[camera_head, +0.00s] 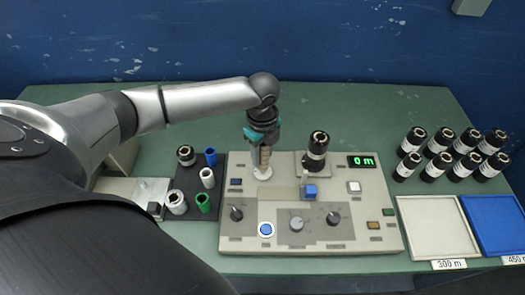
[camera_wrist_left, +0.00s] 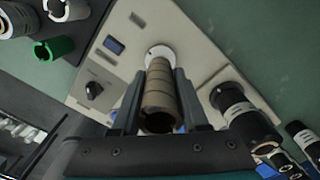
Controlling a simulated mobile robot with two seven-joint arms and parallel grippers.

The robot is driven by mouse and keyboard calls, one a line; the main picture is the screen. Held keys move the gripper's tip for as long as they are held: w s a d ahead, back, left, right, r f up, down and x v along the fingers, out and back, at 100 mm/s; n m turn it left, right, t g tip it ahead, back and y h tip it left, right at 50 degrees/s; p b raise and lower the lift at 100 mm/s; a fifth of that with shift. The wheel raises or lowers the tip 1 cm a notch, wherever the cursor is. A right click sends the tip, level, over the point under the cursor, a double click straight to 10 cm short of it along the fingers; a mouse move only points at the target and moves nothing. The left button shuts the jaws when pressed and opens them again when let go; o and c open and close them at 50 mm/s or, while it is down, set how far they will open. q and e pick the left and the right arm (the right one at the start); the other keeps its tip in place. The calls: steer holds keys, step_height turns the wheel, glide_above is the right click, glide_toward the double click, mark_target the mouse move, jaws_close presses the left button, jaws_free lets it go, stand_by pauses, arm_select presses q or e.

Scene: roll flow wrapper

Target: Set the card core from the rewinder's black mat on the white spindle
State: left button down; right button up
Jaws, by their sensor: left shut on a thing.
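The brown card core (camera_head: 264,160) stands roughly upright in my left gripper (camera_head: 264,148), whose fingers are shut on its sides. In the left wrist view the core (camera_wrist_left: 160,100) lies between the two fingers (camera_wrist_left: 163,88), with its dark open end towards the camera. The far end of the core is over the round white base of the spindle (camera_head: 262,174), which also shows in the left wrist view (camera_wrist_left: 159,51). The spindle's post is hidden, and I cannot tell whether the core touches the base. The black mat (camera_head: 189,181) lies left of the rewinder. My right gripper is not in view.
The mat bears blue (camera_head: 211,156), white (camera_head: 207,178) and green (camera_head: 203,203) cores, among others. The rewinder panel (camera_head: 330,240) has knobs, buttons and a black roll (camera_head: 317,150) right of the spindle. Several black rolls (camera_head: 438,140) stand behind white (camera_head: 437,228) and blue (camera_head: 495,222) trays.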

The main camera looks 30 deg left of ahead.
arm_select(q)
steer(key=shift+f, duration=0.35)
stand_by(0.3)
steer(key=shift+f+b, duration=0.4)
steer(key=shift+f, duration=0.35)
steer(key=shift+f, duration=0.15)
stand_by(0.6)
steer(key=shift+c, duration=1.7)
jaws_free()
steer(key=shift+o, duration=0.3)
steer(key=shift+o, duration=1.4)
steer(key=shift+p, duration=0.3)
